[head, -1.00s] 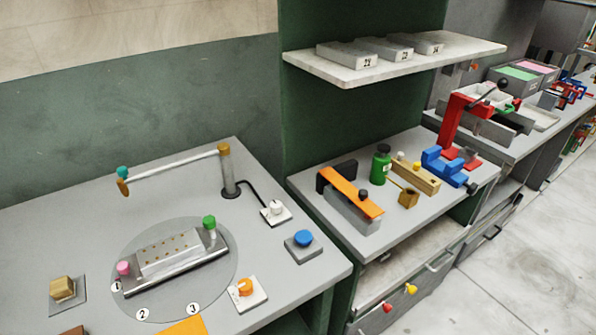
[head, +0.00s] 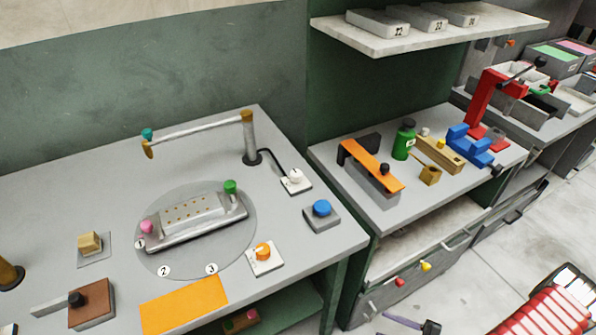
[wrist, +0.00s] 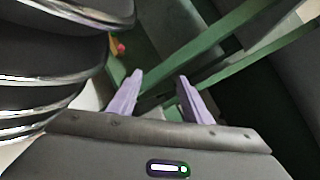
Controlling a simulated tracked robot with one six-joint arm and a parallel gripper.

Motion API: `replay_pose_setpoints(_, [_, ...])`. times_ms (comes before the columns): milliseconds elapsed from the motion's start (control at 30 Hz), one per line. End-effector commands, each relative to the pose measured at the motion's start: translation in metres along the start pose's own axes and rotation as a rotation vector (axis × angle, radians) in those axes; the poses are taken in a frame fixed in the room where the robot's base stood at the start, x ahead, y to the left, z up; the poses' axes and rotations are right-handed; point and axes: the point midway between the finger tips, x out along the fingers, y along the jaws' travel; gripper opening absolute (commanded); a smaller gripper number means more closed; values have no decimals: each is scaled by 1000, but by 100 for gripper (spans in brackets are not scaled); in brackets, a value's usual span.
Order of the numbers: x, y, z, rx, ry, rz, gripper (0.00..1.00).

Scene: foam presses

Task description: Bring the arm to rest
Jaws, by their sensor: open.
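My gripper (wrist: 161,78) shows in the wrist view with two lavender fingers apart and nothing between them. Beyond the fingers are green frame bars (wrist: 215,48) and a small red knob (wrist: 121,48), low and apart from the fingers. In the head view, a small purple and dark piece at the bottom edge, in front of the drawers, looks like part of my gripper, but it is mostly cut off.
The left bench (head: 90,190) carries a round plate (head: 200,258) with a metal mould (head: 195,215). The middle bench (head: 325,155) holds an orange-topped clamp (head: 370,165). A shelf (head: 450,37) hangs above. Black ribbed rings (wrist: 65,70) fill the wrist view's left.

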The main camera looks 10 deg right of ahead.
Motion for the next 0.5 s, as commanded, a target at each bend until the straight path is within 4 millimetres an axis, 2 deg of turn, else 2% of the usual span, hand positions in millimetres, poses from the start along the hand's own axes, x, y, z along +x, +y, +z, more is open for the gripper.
replay_pose_setpoints(500, [-18, -54, 62, 2, -39, 393, 45])
